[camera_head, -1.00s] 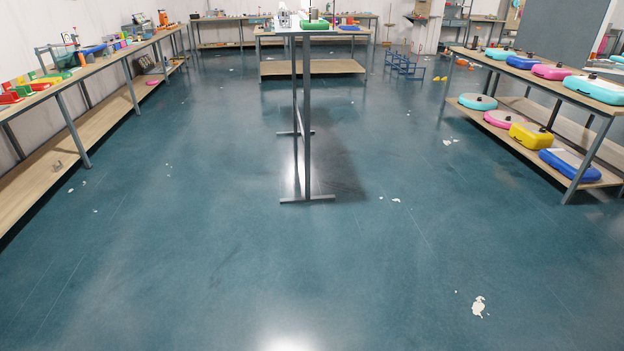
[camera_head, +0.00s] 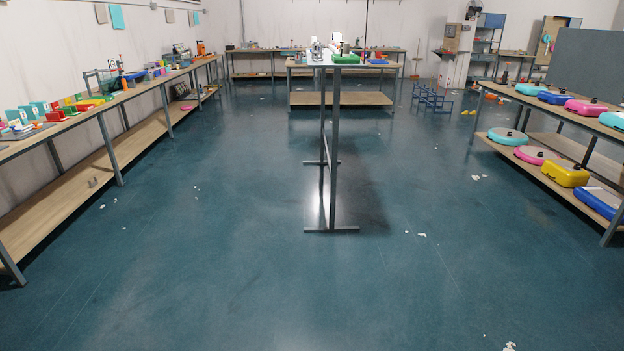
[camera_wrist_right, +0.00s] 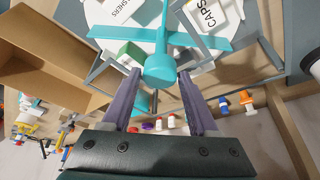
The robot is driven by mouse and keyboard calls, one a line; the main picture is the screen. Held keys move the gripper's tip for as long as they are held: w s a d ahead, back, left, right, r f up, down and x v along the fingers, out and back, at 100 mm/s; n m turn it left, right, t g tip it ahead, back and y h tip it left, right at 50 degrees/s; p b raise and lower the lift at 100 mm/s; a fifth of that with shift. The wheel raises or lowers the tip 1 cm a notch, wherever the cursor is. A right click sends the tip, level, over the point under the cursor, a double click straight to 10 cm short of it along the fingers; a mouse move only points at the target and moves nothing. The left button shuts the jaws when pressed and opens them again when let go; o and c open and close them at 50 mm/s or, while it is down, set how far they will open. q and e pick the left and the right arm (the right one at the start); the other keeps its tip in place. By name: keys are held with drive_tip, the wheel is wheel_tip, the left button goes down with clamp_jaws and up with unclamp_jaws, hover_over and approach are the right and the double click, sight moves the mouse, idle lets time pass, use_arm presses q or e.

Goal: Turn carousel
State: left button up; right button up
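In the right wrist view, the carousel shows a teal round hub (camera_wrist_right: 160,71) with teal arms spreading from it. White compartments or bins around it carry labels; one reads "CAPS" (camera_wrist_right: 208,17) and another, partly cut off, ends in "SHERS". My right gripper (camera_wrist_right: 159,80) has two purple fingers standing apart. The hub appears in the gap at their tips; I cannot tell whether they touch it. No part of either arm shows in the head view, and my left gripper is not in view. I cannot make out the carousel in the head view.
The right wrist view also shows a cardboard box (camera_wrist_right: 40,50) and small coloured parts. In the head view, a narrow grey stand (camera_head: 333,150) is in the middle. Benches line the left (camera_head: 110,110) and right (camera_head: 600,128). The floor (camera_head: 230,290) between is mostly clear.

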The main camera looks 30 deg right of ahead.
drive_tip(key=o, duration=0.3)
drive_tip(key=p+v, duration=0.3)
drive_tip(key=v, duration=0.7)
drive_tip(key=shift+p, duration=0.4)
